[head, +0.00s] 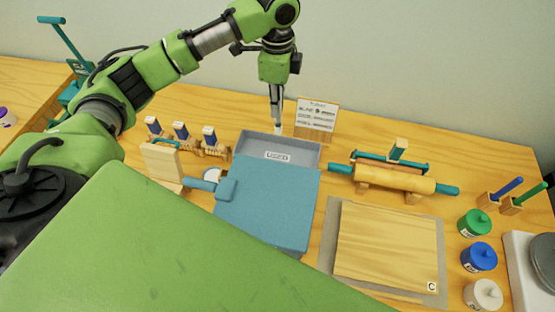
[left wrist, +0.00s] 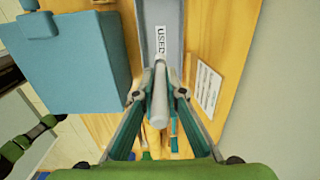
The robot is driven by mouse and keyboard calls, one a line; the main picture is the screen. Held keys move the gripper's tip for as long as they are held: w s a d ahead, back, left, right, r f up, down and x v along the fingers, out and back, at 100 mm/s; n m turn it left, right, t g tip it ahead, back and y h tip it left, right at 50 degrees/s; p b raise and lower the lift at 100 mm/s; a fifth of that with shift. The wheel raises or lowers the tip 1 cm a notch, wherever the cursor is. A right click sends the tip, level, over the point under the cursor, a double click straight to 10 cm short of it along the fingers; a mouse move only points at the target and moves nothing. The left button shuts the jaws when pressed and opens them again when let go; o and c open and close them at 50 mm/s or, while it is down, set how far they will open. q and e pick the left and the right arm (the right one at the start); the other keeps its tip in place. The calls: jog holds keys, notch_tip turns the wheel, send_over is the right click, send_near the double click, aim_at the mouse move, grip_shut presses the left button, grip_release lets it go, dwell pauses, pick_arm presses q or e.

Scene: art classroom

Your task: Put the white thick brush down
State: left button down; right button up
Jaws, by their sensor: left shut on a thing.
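My left gripper (head: 277,112) points down over the back edge of the grey tray labelled "USED" (head: 242,143). In the left wrist view the gripper (left wrist: 160,75) is shut on a white thick brush (left wrist: 158,108), whose pale rounded end points toward the camera. A small white part of the brush (head: 278,128) shows below the fingers in the head view. The tray (left wrist: 145,12) lies beneath the brush in the left wrist view. I cannot tell whether the brush touches it. My right gripper is not in view.
A blue box (head: 265,200) stands in front of the tray. A sign card (head: 316,117) stands close behind at right. Wooden holders with blue tops (head: 180,133) are at left, a rolling pin (head: 395,180) at right. A wooden board (head: 385,245) lies front right.

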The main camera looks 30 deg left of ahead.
aim_at(277, 125)
pick_arm(q)
notch_tip(277, 125, down, 2)
jog(key=shift+a+f+b, duration=0.1)
jog(key=shift+b, duration=0.25)
notch_tip(277, 125, down, 5)
jog(key=shift+f+p, duration=0.15)
jog(key=shift+p, duration=0.45)
jog(key=shift+f+p, duration=0.35)
jog(key=shift+f, duration=1.95)
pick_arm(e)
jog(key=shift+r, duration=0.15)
pick_arm(q)
jog(key=c, duration=2.1)
grip_release()
jog(key=shift+f, duration=0.15)
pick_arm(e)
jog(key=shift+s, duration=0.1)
pick_arm(q)
notch_tip(277, 125, up, 11)
jog(key=shift+w+r+b, duration=0.1)
jog(key=shift+r+b, duration=0.05)
jog(key=shift+b, duration=1)
jog(key=shift+r, duration=0.6)
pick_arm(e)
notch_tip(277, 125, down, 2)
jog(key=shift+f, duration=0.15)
